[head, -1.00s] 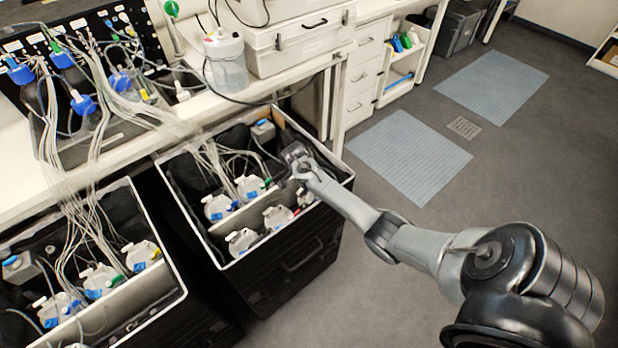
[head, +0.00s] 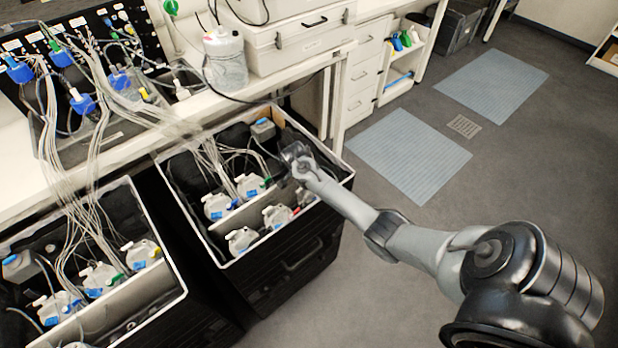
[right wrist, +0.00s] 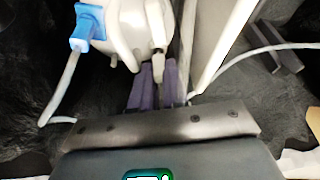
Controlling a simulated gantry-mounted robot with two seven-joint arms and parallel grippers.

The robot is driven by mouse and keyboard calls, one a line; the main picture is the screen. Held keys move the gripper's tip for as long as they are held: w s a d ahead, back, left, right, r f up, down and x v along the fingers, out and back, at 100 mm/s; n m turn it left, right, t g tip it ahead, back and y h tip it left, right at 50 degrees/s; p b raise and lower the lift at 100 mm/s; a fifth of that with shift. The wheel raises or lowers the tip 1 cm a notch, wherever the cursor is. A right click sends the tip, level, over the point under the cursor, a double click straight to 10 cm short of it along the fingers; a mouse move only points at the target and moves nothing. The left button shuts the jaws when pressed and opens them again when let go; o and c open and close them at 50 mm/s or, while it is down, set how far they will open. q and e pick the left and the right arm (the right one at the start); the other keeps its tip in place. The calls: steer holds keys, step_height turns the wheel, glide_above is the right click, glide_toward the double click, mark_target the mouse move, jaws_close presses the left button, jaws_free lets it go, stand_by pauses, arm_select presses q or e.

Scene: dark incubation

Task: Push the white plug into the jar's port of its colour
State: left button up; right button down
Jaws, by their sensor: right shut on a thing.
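In the right wrist view my right gripper (right wrist: 157,70) is shut on the white plug (right wrist: 158,42), a slim piece between the two purple-grey fingers. The plug's upper end lies against the pale jar (right wrist: 122,22), among its white ports; I cannot tell whether it is inside a port. A blue plug (right wrist: 90,22) with a pale tube sits at the jar's left. My left gripper is out of view.
A pale divider (right wrist: 222,40) runs close at the right of the fingers. Loose tubes (head: 205,150) hang into the crate from the bench. A grey box (head: 263,129) stands at the crate's back. A second crate (head: 160,303) with jars is at left.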

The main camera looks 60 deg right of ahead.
steer(key=shift+f+b, duration=0.35)
steer(key=shift+f, duration=0.25)
steer(key=c, duration=1.1)
jaws_free()
steer(key=shift+o, duration=0.2)
steer(key=shift+w, duration=0.1)
steer(key=shift+r, duration=0.15)
